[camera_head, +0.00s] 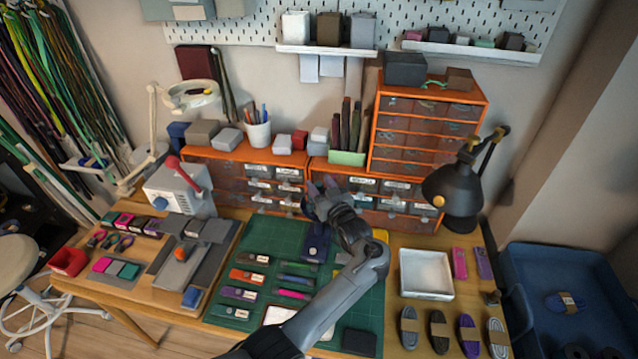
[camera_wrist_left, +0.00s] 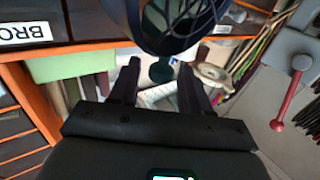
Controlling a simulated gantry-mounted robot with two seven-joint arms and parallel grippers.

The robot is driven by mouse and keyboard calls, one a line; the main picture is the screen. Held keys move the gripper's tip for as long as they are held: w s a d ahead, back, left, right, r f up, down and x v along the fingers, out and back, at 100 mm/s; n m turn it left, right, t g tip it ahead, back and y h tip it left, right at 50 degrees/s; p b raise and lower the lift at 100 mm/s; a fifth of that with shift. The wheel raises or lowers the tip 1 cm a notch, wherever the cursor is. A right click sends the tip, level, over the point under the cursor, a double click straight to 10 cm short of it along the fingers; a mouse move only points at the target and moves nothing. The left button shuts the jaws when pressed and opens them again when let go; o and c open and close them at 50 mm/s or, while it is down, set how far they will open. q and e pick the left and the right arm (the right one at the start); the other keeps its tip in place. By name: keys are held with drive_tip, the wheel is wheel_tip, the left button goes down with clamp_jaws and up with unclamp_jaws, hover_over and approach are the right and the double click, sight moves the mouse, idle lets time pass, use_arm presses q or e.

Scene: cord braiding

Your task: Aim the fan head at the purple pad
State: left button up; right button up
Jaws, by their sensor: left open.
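The fan's dark blue base (camera_head: 317,243) stands on the green cutting mat in the head view. Its head is mostly hidden there behind my left gripper (camera_head: 320,190). In the left wrist view, what looks like the fan head (camera_wrist_left: 150,42), a dark blue ring with thin wires, fills the top middle. My left gripper (camera_wrist_left: 160,68) is open there, its fingers pointing at the ring's lower edge. A small dark knob (camera_wrist_left: 162,72) shows between the fingers; contact is unclear. A purple oblong piece (camera_head: 483,262) lies at the right; whether it is the purple pad is unclear. My right gripper is out of view.
Orange drawer units (camera_head: 245,175) stand behind the mat. A black lamp (camera_head: 455,190) is at the right, above a white tray (camera_head: 426,273). Cord bundles (camera_head: 438,330) lie at the front right. A grey machine with a red lever (camera_head: 180,188) stands at the left.

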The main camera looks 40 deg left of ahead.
use_arm(q)
drive_tip(key=p+v, duration=0.1)
drive_tip(key=v, duration=0.8)
drive_tip(key=shift+s+d, duration=0.2)
drive_tip(key=shift+d, duration=0.15)
